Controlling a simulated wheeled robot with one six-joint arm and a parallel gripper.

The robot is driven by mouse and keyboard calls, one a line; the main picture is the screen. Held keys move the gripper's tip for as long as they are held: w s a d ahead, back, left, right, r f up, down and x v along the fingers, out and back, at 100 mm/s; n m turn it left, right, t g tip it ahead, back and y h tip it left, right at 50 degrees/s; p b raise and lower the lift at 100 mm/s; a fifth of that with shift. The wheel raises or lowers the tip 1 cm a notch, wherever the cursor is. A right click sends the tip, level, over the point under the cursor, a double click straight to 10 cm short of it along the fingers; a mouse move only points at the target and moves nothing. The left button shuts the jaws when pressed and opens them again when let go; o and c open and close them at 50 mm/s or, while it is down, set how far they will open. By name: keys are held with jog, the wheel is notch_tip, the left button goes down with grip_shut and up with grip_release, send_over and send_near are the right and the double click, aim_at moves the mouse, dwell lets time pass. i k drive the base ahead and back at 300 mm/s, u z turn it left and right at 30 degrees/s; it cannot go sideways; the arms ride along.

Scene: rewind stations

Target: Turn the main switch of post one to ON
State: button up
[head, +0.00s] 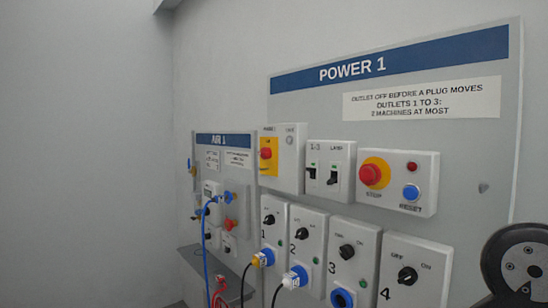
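The POWER 1 board (508,60) fills the right of the head view. At its upper left is a grey box (293,184) with a red rotary knob on a yellow plate, which looks like the main switch (265,154). The small print on that box is too blurred to read well, and I cannot tell which way the knob points. A pale round lamp (290,140) beside the knob looks unlit. My gripper is out of view; only a dark round part of my arm shows at the lower right edge.
Right of the switch are a two-breaker box (327,153), a red stop button (370,174) and a blue reset button (411,192). Below stand numbered outlet boxes (353,238), two with plugs. The AIR 1 board (237,178) with hoses is left.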

aim_at(265, 153)
jog(key=u, duration=0.05)
jog(key=k, duration=0.4)
jog(key=u, duration=1.05)
jog(key=i, duration=1.15)
